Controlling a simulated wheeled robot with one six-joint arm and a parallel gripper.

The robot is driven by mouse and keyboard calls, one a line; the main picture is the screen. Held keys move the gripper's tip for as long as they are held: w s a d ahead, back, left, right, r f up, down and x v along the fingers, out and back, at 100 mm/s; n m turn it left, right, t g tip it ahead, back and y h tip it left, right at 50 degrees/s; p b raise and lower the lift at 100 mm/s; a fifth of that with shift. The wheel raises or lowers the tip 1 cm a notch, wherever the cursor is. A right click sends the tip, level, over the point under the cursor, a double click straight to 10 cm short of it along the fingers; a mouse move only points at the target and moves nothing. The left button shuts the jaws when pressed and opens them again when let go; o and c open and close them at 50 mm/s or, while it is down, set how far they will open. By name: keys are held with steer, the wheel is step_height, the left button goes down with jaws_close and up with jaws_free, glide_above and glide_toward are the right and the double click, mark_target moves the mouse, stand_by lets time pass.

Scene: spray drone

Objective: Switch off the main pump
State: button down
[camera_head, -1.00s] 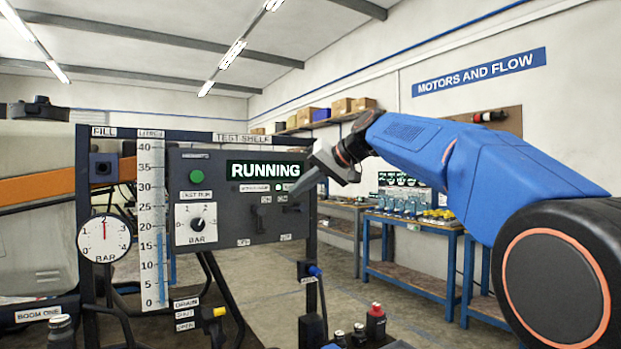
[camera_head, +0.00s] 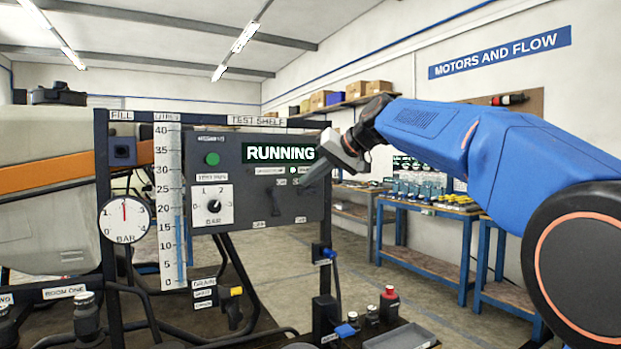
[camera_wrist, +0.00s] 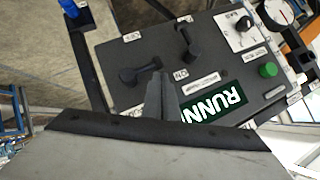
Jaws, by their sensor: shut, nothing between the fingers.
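The dark control panel (camera_head: 236,168) stands on a frame, left of centre in the head view. Its lit display (camera_head: 280,153) reads RUNNING. It has a green button (camera_head: 211,159) and a white BAR dial (camera_head: 212,206). A black lever switch (camera_head: 275,200) is on the panel's lower right; it also shows in the wrist view, either of two levers there, one lower left (camera_wrist: 140,73) and one farther right (camera_wrist: 187,42). My gripper (camera_head: 308,184) is shut and empty at the panel's right side, hiding part of it. In the wrist view its fingertips (camera_wrist: 160,80) appear beside the lower-left lever; contact is unclear.
A round gauge (camera_head: 125,219) and a tall scale (camera_head: 170,200) stand left of the panel. A yellow-handled drain valve (camera_head: 233,296) is below. A red-and-black bottle (camera_head: 389,304) is at the front. Blue workbenches (camera_head: 420,262) stand right, with open floor between.

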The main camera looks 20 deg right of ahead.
mark_target(301, 197)
steer(key=shift+a+f+h, duration=0.1)
steer(key=shift+a+h, duration=0.1)
steer(key=shift+h, duration=0.1)
steer(key=shift+s+a+f+n+h, duration=0.1)
steer(key=shift+a+f+n+h, duration=0.25)
steer(key=shift+n+h, duration=0.25)
steer(key=shift+s+a+f+n+h, duration=0.1)
steer(key=shift+a+f+n+h, duration=0.1)
steer(key=shift+f+n+h, duration=0.25)
steer(key=f+n+h, duration=0.1)
steer(key=h, duration=0.1)
steer(key=f+n+t+h, duration=0.1)
steer(key=h, duration=0.1)
steer(key=shift+a+f+n, duration=0.2)
steer(key=shift+a+n, duration=0.1)
steer(key=shift+n, duration=0.05)
steer(key=shift+w+d+f+n+t+h, duration=0.1)
steer(key=shift+d+f+n+t+h, duration=0.25)
steer(key=shift+f, duration=0.25)
steer(key=shift+d+f+n+t+h, duration=0.1)
steer(key=shift+f+n+t+h, duration=0.15)
steer(key=shift+f+h, duration=0.25)
steer(key=shift+w+d+f+n+t+h, duration=0.1)
steer(key=shift+d+f+n+t+h, duration=0.15)
steer(key=shift+f, duration=0.4)
steer(key=shift+d+f, duration=0.1)
